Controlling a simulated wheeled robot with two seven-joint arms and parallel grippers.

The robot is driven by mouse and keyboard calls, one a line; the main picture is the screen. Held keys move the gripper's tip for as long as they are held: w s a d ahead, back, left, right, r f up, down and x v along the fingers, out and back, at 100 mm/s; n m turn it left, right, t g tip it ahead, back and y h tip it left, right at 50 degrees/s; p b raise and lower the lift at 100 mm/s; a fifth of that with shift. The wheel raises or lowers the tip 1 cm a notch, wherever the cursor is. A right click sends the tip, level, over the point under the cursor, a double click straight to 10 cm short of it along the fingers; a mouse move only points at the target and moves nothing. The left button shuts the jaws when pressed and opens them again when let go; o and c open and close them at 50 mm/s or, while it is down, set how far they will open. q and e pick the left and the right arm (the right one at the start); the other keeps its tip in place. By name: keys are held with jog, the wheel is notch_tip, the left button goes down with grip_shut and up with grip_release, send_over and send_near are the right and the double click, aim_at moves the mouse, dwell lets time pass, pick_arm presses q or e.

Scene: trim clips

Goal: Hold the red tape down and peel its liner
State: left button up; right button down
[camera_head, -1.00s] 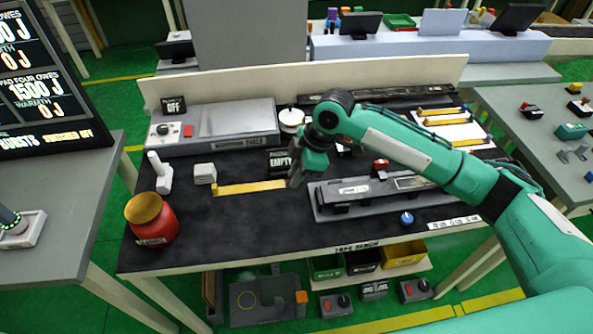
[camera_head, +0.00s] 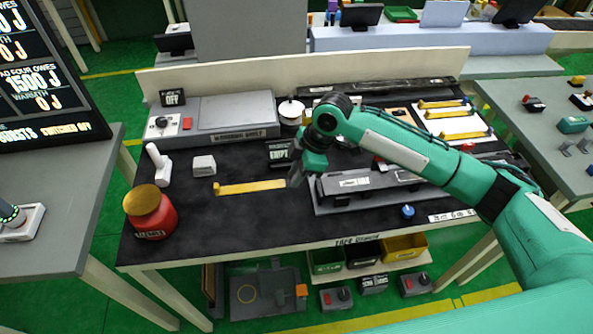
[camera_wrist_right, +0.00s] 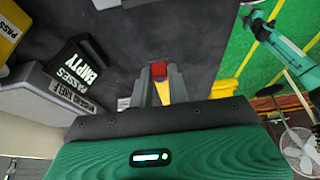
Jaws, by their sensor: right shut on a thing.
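A yellow strip (camera_head: 251,187) lies flat on the dark mat, with a small raised tab at its left end. My right gripper (camera_head: 295,180) is low at the strip's right end. In the right wrist view, my right gripper (camera_wrist_right: 159,82) is shut on a small red end piece (camera_wrist_right: 158,70). Part of the yellow strip (camera_wrist_right: 163,93) shows between the fingers, running back toward the palm. The palm hides the rest there. I cannot tell whether the red piece is tape or liner tab.
A red jar (camera_head: 154,220) with a gold lid, a white-handled tool (camera_head: 158,165) and a white block (camera_head: 204,165) stand left. A warming shelf (camera_head: 235,118) is behind. A long grey fixture (camera_head: 350,188) lies right of my gripper. Front-middle mat is clear.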

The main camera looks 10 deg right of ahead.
aim_at(291, 200)
jog(key=shift+f+b, duration=1.15)
jog(key=shift+f, duration=2.5)
jog(key=shift+f, duration=0.1)
